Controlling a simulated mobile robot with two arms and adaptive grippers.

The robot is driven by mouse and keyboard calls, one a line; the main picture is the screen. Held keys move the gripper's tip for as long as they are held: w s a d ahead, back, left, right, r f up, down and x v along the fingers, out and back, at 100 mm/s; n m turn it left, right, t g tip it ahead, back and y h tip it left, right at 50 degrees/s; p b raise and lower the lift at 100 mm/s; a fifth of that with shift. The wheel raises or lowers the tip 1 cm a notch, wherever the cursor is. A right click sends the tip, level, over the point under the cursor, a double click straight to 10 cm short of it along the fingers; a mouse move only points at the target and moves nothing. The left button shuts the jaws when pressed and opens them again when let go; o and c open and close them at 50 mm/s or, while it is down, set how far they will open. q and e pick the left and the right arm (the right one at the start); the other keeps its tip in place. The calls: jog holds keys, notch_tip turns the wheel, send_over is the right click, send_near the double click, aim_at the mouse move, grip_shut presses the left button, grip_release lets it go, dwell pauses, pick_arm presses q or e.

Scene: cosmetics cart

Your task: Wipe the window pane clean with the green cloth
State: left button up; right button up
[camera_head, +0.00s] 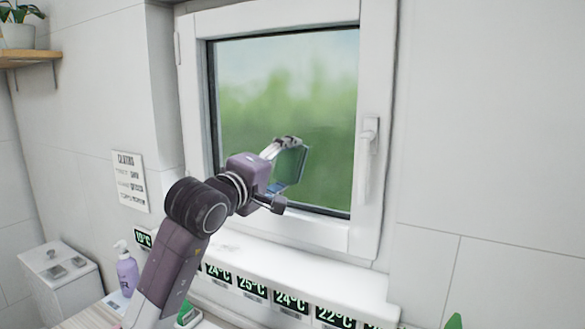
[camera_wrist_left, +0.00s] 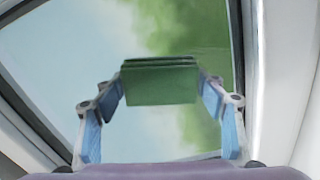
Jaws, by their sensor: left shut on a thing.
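The window pane (camera_head: 320,90) sits in a white frame, with a blurred green and pale view through it; it also shows in the left wrist view (camera_wrist_left: 60,80). My left gripper (camera_head: 288,165) is in front of the lower middle of the pane. It is shut on the folded green cloth (camera_head: 291,164). In the left wrist view the cloth (camera_wrist_left: 160,82) lies between the two blue-padded fingers and faces the pane. I cannot tell whether the cloth touches the glass. My right gripper is not in view.
A white window handle (camera_head: 368,150) sticks out at the right of the frame. Below is a sill (camera_head: 300,272) with several temperature displays. A purple pump bottle (camera_head: 126,272) and a white box (camera_head: 62,285) stand at lower left. A plant shelf (camera_head: 28,58) hangs upper left.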

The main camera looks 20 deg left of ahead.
pick_arm(q)
jog(key=shift+w+a+r, duration=0.5)
jog(key=shift+a+r, duration=0.45)
jog(key=shift+a, duration=2.7)
jog(key=shift+s+d+b, duration=0.2)
jog(key=shift+s+d, duration=0.05)
jog(key=shift+d, duration=1.6)
jog(key=shift+s+d+b, duration=0.2)
jog(key=shift+s+d, duration=0.05)
jog(key=shift+d, duration=1.6)
jog(key=shift+s+d+b, duration=0.2)
jog(key=shift+s+d, duration=0.05)
jog(key=shift+d, duration=1.6)
jog(key=shift+s+a+f+b, duration=0.1)
jog(key=shift+s+f+b, duration=0.05)
jog(key=shift+s+b, duration=0.4)
jog(key=b, duration=0.2)
send_near(310, 155)
jog(key=shift+s+a, duration=0.1)
jog(key=shift+s, duration=0.75)
